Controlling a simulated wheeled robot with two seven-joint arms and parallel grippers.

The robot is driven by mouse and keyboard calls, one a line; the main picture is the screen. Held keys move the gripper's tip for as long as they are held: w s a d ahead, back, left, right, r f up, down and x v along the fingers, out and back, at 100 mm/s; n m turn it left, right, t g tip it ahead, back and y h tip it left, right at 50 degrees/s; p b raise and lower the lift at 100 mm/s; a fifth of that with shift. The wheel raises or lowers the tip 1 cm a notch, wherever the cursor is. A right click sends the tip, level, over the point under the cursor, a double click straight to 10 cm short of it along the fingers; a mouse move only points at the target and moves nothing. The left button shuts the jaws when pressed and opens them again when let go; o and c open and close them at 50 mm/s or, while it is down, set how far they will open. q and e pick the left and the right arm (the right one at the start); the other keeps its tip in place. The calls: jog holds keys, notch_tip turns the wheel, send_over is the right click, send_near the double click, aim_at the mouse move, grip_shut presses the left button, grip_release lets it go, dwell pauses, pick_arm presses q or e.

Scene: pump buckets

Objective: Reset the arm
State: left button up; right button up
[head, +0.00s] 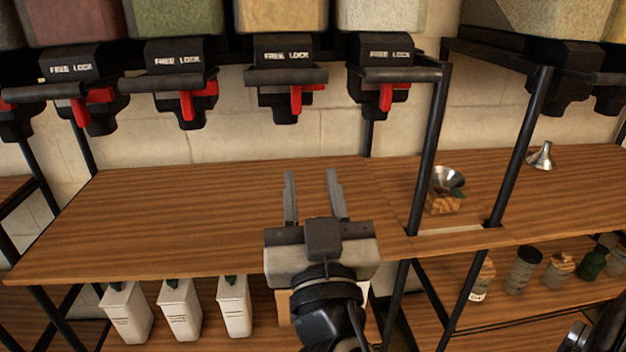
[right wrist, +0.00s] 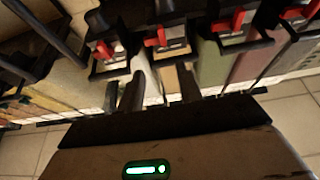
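My right gripper (head: 311,173) reaches in from the bottom of the head view. Its two fingers point away, parallel and apart, over the wooden shelf (head: 190,215), with nothing between them. The right wrist view shows the same spread fingers (right wrist: 158,75) with red-levered dispensers beyond. My left gripper is not in view.
Several dispensers with red levers (head: 296,98) hang above the shelf. Black rack posts (head: 428,155) stand right of the gripper. White bottles (head: 179,312) and jars (head: 523,270) stand on lower shelves.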

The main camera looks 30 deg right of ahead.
jog(key=shift+s+a+f, duration=0.15)
jog(key=shift+s, duration=0.15)
dwell(0.4)
jog(key=w+a+f+n+g+y, duration=0.1)
jog(key=a+f+n+g+y, duration=0.2)
jog(key=f, duration=0.7)
jog(key=w+a+f+n+g+y, duration=0.2)
jog(key=f+n+y, duration=0.3)
jog(key=f, duration=0.5)
jog(key=s+a+f+g+y, duration=0.1)
jog(key=s+f, duration=0.3)
jog(key=f, duration=0.4)
jog(key=s+a+f+g+y, duration=0.1)
jog(key=s+f+g+y, duration=0.2)
jog(key=f, duration=0.5)
jog(key=shift+s+a+y, duration=0.15)
jog(key=shift+s+y, duration=0.55)
jog(key=shift+s, duration=0.25)
